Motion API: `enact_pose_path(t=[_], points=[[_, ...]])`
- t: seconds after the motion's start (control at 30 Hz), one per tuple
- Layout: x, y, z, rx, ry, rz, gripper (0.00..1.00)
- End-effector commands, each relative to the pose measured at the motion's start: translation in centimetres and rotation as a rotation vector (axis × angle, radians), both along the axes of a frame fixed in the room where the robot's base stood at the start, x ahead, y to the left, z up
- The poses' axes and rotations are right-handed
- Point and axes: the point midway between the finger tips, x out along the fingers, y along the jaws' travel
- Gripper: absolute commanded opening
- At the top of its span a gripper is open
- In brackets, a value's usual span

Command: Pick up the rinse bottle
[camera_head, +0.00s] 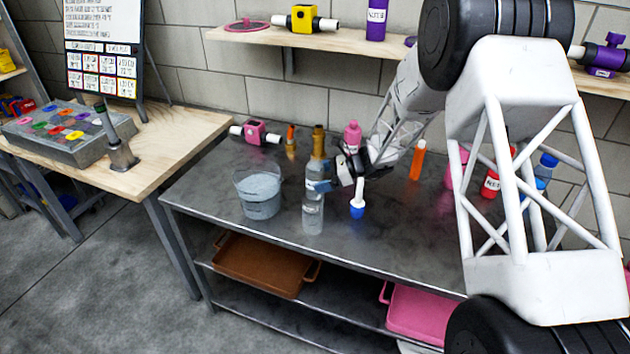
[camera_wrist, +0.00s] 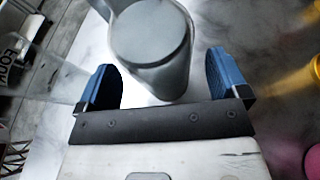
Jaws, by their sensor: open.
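In the wrist view a grey, clear-walled cylinder (camera_wrist: 150,40) lies between and ahead of the two spread blue fingers of my gripper (camera_wrist: 162,65), with gaps on both sides. It seems to be this bottle. No rinse label is readable on it. A purple labelled bottle (camera_head: 376,22) stands on the wall shelf, its lettering too small to read surely.
A clear beaker (camera_head: 258,194) of grey contents stands close left of the clear bottle. A pink bottle (camera_head: 353,135), an orange tube (camera_head: 418,160) and a red bottle (camera_head: 490,184) stand farther back or right. The table's front left is clear.

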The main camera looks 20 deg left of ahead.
Motion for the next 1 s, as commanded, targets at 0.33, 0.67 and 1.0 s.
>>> enact_pose_path(t=[0.33, 0.67, 1.0], points=[[-0.45, 1.30, -0.54, 0.000, 0.000, -0.001, 0.93], [-0.45, 1.29, -0.53, 0.000, 0.000, -0.001, 0.93], [-0.45, 1.29, -0.52, 0.000, 0.000, -0.001, 0.55]])
